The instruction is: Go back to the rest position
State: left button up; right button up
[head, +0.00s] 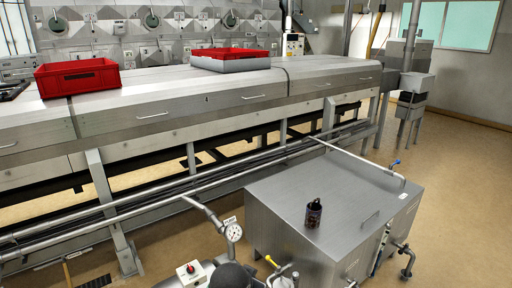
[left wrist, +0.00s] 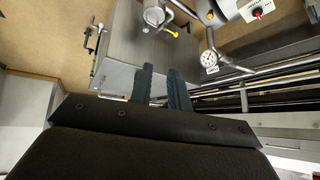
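My left gripper (left wrist: 161,70) shows in the left wrist view as two dark parallel fingers. They stand apart with a clear gap, and nothing is between them. Behind the fingers in that view is a metal cabinet (left wrist: 122,45). In the head view I make out neither gripper. My right gripper is in no view.
The steel cabinet (head: 280,200) carries a small dark canister (head: 314,214). A long metal dryer hood (head: 175,112) holds two red crates (head: 78,78) (head: 228,53). Pipes, a pressure gauge (head: 233,232) and valves stand in front. Brown floor is open at the right.

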pick_arm(q)
jog(key=s+a+f+n+g, duration=0.1)
jog(key=s+a+f, duration=0.3)
jog(key=s, duration=0.6)
jog(key=s+a+f+n+g, duration=0.1)
jog(key=s+a+f, duration=0.3)
jog(key=s, duration=0.5)
jog(key=s+a+f+n+g+y, duration=0.1)
jog(key=s+a+f+g, duration=0.1)
jog(key=s+a+f, duration=0.2)
jog(key=s+f, duration=0.3)
jog(key=s, duration=0.3)
jog(key=shift+s+a+n+g+p, duration=0.2)
jog(key=shift+s+n+g+p, duration=0.1)
jog(key=shift+n+g+p, duration=0.1)
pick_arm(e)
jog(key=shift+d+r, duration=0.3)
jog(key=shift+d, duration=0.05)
pick_arm(q)
jog(key=shift+f, duration=0.1)
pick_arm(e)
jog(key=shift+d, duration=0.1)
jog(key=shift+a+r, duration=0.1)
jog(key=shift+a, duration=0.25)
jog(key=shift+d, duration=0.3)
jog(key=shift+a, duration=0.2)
